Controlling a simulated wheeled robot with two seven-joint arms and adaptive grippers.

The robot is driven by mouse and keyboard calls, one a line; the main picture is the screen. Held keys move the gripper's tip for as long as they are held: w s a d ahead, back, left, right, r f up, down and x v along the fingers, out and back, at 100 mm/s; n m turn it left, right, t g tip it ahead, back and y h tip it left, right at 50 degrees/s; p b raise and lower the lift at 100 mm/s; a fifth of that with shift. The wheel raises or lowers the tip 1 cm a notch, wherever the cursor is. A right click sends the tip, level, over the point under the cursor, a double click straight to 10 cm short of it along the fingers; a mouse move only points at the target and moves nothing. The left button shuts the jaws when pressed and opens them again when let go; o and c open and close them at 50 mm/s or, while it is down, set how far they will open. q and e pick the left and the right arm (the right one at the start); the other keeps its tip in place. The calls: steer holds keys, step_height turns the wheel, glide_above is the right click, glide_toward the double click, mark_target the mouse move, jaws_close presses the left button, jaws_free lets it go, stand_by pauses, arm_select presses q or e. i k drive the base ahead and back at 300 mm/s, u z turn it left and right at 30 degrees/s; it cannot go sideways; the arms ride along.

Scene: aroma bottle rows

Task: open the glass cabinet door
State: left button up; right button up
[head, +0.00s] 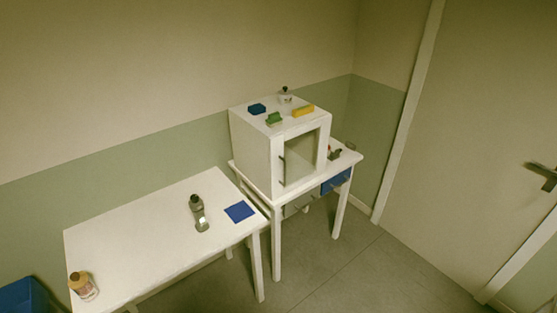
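The white glass cabinet (256,158) stands on a small white table in the middle of the view. Its glass door (301,157) is on the front face and looks closed. A thin dark handle (283,168) runs upright near the door's left edge. The inside of the cabinet is hard to make out through the glass. Neither of my grippers is in view, and nothing of mine touches the cabinet.
A blue block (257,109), green block (274,119), yellow block (303,111) and small bottle (285,96) sit on the cabinet's top. The left table (140,235) holds bottles and a blue mat (239,212). The floor (345,270) before the cabinet is clear.

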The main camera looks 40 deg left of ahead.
mark_target(277, 162)
steer(key=u, duration=0.6)
steer(key=i, duration=0.75)
steer(key=u, duration=1)
steer(key=i, duration=0.25)
steer(key=u, duration=0.25)
